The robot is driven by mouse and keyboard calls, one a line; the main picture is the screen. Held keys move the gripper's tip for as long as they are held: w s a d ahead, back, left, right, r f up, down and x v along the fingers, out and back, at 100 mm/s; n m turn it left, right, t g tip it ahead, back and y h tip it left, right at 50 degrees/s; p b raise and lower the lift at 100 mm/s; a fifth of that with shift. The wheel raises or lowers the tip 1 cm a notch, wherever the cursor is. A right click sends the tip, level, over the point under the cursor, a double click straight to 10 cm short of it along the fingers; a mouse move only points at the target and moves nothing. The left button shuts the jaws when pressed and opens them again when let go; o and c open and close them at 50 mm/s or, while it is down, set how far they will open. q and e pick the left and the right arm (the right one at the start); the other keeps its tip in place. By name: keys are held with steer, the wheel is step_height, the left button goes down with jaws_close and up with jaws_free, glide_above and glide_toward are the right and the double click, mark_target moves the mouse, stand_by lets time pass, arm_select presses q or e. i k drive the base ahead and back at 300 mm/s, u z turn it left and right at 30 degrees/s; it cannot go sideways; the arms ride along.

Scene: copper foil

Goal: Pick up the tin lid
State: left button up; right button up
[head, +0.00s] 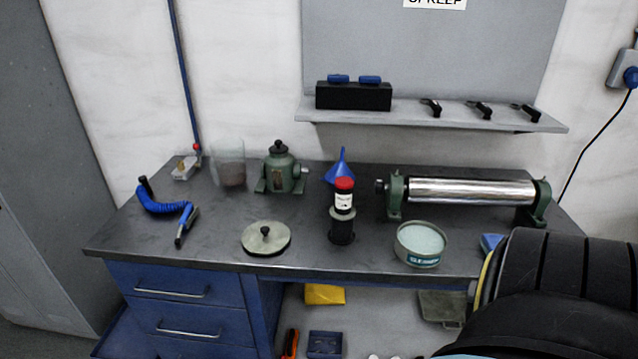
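The tin lid (273,241) is a round, pale disc with a dark rim and a small black knob on top. It lies flat on the dark workbench (225,255), near the front edge and left of the middle. A round green tin (421,247) stands to its right, open, with a pale filling and a label on its front. A large black arm part comes in at the lower right and hides the bench's right front corner. Neither gripper's fingers show in the head view.
A black stand with a red-capped bottle (343,197) is between lid and tin. Behind are a green device (281,171), a glass jar (229,165), a blue funnel (341,169) and a roller (470,191). Bench is clear around the lid.

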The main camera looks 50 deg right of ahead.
mark_target(265, 237)
steer(key=z, duration=1)
steer(key=i, duration=0.8)
steer(key=z, duration=0.75)
